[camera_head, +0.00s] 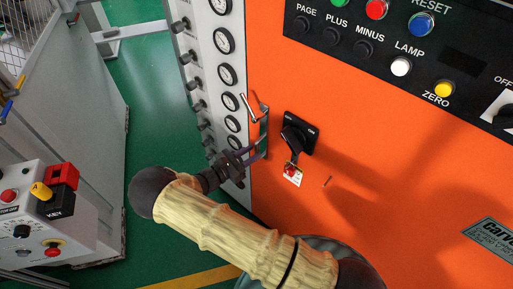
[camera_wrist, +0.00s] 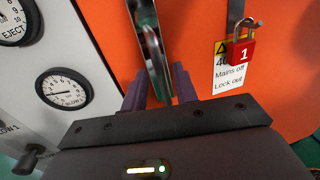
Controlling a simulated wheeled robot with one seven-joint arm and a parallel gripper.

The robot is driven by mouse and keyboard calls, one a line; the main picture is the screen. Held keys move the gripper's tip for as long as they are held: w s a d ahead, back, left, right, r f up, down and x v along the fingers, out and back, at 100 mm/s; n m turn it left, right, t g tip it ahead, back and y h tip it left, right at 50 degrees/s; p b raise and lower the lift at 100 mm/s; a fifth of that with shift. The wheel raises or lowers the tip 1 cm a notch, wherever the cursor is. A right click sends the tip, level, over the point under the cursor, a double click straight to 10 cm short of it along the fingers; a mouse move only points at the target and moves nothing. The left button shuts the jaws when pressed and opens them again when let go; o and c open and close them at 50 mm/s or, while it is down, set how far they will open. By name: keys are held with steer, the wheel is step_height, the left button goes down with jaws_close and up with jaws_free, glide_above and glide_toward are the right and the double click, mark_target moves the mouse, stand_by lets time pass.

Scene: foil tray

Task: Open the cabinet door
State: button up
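The orange cabinet front (camera_head: 360,215) fills the right of the head view; it also shows in the wrist view (camera_wrist: 215,25). The door appears closed. A metal handle (camera_head: 263,124) is near its left edge. In the wrist view the shiny handle bar (camera_wrist: 153,50) runs down toward the space between my two dark fingers. My gripper (camera_head: 264,146) is open at the handle's lower end, fingers apart on either side of the bar (camera_wrist: 160,88). I cannot tell whether either finger touches it.
A black rotary switch (camera_head: 298,135) with a red padlock (camera_wrist: 241,52) and lockout tag hangs right of the handle. A white gauge panel (camera_head: 215,85) stands to the left. A button panel (camera_head: 400,45) is above. A control box (camera_head: 45,215) stands far left, with green floor between.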

mark_target(256, 150)
steer(key=shift+x, duration=1.55)
jaws_close()
steer(key=shift+s+a, duration=0.15)
